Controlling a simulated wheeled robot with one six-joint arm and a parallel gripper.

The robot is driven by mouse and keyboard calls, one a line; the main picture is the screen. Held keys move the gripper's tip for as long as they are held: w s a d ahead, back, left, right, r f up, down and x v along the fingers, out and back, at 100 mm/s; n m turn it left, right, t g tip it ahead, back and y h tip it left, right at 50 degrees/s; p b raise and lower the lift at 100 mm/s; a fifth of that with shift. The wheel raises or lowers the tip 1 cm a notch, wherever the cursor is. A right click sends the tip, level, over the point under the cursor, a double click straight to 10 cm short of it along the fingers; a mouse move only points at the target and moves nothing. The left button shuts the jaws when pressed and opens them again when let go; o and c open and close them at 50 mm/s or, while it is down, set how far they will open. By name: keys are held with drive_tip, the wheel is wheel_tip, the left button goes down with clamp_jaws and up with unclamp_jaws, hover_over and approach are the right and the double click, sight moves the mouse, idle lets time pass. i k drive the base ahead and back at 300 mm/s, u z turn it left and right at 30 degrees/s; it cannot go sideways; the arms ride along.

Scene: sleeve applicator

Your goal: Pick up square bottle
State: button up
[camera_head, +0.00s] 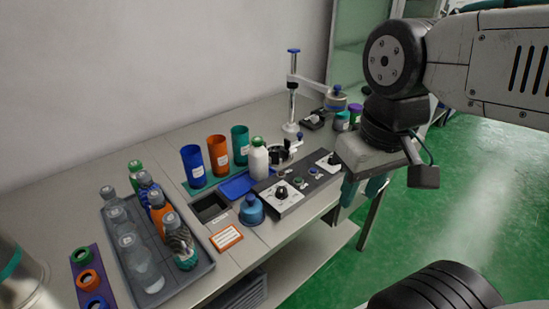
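A dark grey tray (203,268) at the left of the table holds several bottles in rows. Among them are clear bottles with grey caps, one (140,262) at the front, a clear bottle with an orange body (161,216), and a dark-striped bottle with a teal base (181,243). I cannot tell for certain which one is the square bottle. My gripper (362,191) has teal fingers pointing down, apart and empty, beyond the table's right edge over the green floor. It is far to the right of the tray.
A short blue bottle (251,210), a control panel (290,192) and a stand (292,95) lie between tray and gripper. Coloured rings (87,279) lie at far left.

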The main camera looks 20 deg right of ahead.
sight(258, 154)
drive_tip(key=u, duration=0.05)
drive_tip(key=k, duration=0.55)
drive_tip(key=z, duration=0.5)
drive_tip(key=i, duration=1.2)
drive_tip(key=u, duration=0.7)
